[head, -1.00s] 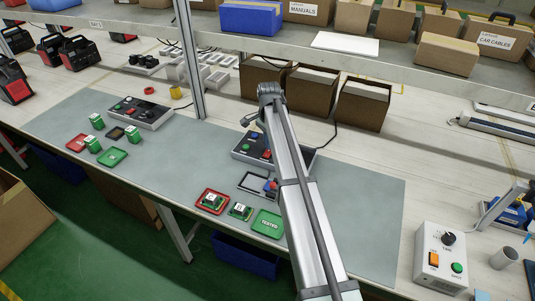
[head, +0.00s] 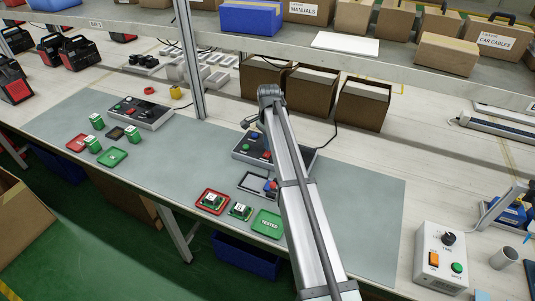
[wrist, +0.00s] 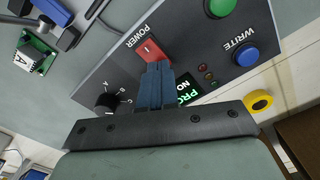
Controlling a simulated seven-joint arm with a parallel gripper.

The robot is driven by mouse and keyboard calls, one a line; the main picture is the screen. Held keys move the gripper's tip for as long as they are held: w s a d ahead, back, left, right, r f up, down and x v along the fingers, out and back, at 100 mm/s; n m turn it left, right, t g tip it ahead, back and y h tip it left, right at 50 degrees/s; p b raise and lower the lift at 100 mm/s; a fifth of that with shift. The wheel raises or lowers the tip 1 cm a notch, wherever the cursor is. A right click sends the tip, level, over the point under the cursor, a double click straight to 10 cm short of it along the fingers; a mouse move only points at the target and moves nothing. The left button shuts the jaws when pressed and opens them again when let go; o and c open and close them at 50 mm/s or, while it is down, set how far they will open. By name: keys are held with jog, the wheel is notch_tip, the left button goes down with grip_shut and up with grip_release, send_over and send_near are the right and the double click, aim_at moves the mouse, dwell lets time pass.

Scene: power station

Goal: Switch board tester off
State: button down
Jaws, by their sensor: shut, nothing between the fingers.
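The board tester (head: 240,152) is a dark panel on the grey mat in the middle of the head view, partly hidden by my arm. In the wrist view its panel (wrist: 105,75) shows a red POWER switch (wrist: 148,49), a black knob (wrist: 106,103), a green button (wrist: 221,6), a blue WRITE button (wrist: 244,54) and a lit green display (wrist: 188,92). My gripper (wrist: 157,68) is shut and empty. Its fingertips are right at the POWER switch and cover its lower edge; I cannot tell if they touch.
A second tester (head: 141,112) stands to the left. Green TESTED (head: 267,224) and red (head: 212,201) trays with boards lie at the mat's front. Brown boxes (head: 364,103) stand behind. A control box (head: 438,258) is at right. The mat's right part is bare.

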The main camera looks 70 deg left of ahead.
jog(key=shift+f, duration=0.6)
dwell(0.4)
jog(key=shift+r, duration=3.55)
jog(key=shift+s, duration=0.1)
